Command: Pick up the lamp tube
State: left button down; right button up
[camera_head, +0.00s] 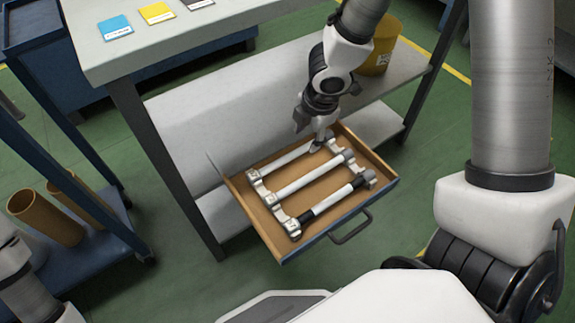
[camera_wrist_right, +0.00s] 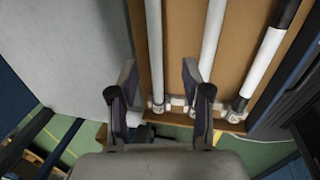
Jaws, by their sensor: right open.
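Three tubes lie side by side on white brackets in an open drawer. The far tube (camera_head: 287,160) is plain white, the middle tube (camera_head: 305,179) is white with a grey end, and the near tube (camera_head: 330,200) is white with black ends. Which is the lamp tube is not marked. My right gripper (camera_head: 315,134) is open and empty at the far tube's right end. In the right wrist view its fingers (camera_wrist_right: 158,75) stand either side of the far tube (camera_wrist_right: 155,45). Contact cannot be told. My left gripper is out of view.
The wooden drawer (camera_head: 374,188) has raised walls and a dark front handle (camera_head: 350,228). A grey shelf (camera_head: 180,118) and the bench top (camera_head: 155,35) are behind it. A yellow bin (camera_head: 382,48) stands on the shelf. Brown cylinders (camera_head: 45,215) stand on a blue cart at left.

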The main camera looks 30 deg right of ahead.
aim_at(299, 150)
jog(key=f+b, duration=0.1)
jog(key=f, duration=0.1)
jog(key=w+f+b, duration=0.1)
jog(key=f, duration=0.2)
jog(key=w+f+b, duration=0.1)
jog(key=f, duration=0.1)
jog(key=shift+a+f+b, duration=0.15)
jog(key=shift+a+b, duration=0.2)
grip_shut()
